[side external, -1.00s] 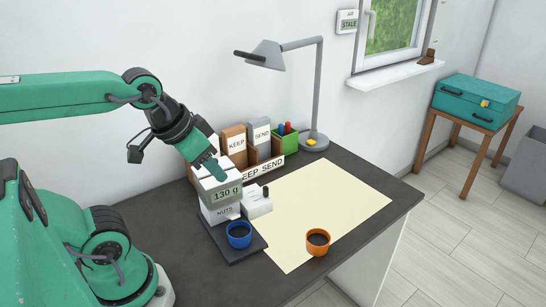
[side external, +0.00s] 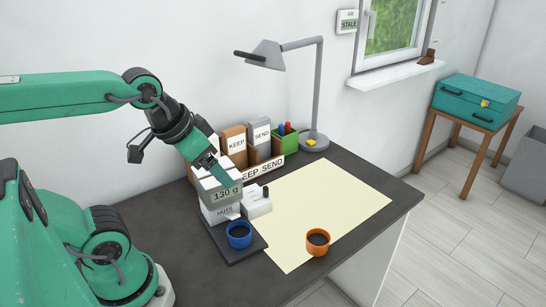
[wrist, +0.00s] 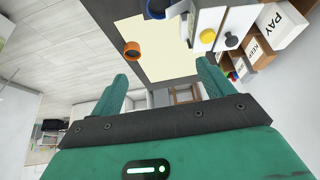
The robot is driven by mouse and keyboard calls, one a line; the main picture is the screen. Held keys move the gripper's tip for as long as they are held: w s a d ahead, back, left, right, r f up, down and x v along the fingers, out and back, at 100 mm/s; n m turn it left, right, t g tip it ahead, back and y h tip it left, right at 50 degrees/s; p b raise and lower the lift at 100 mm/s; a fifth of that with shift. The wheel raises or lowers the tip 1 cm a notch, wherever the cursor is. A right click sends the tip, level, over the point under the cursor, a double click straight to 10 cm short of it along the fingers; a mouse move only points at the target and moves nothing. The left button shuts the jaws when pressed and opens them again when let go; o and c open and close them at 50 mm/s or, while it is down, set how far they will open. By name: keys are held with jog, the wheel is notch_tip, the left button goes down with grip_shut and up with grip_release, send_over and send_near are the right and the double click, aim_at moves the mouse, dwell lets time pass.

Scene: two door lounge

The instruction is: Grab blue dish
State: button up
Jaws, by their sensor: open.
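The blue dish (side external: 239,234) is a small round cup with dark contents. It sits at the front of a dark flat plate (side external: 234,251), in front of the white box unit reading "130 g" and "NUTS" (side external: 222,204). In the wrist view, part of the blue dish (wrist: 155,10) shows at the top edge. My gripper (side external: 222,174) is above and behind the dish, beside the top of the white unit, apart from the dish. Its green fingers (wrist: 162,82) are spread with nothing between them.
An orange dish (side external: 318,242) with dark contents stands on the cream mat (side external: 330,200). Keep and send boxes (side external: 234,140), a green pen holder (side external: 285,143) and a grey lamp (side external: 319,90) line the back. The mat's middle is clear.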

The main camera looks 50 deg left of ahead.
dwell(0.3)
jog(key=n+g, duration=0.5)
jog(key=n, duration=0.3)
send_over(239, 229)
notch_tip(239, 229, down, 14)
jog(key=shift+s+d+r, duration=0.15)
jog(key=shift+r, duration=0.05)
jog(key=shift+f+n+g, duration=0.3)
jog(key=shift+f+n, duration=0.2)
jog(key=shift+f, duration=0.3)
jog(key=shift+f, duration=1.25)
jog(key=shift+f, duration=0.1)
jog(key=shift+f, duration=2.5)
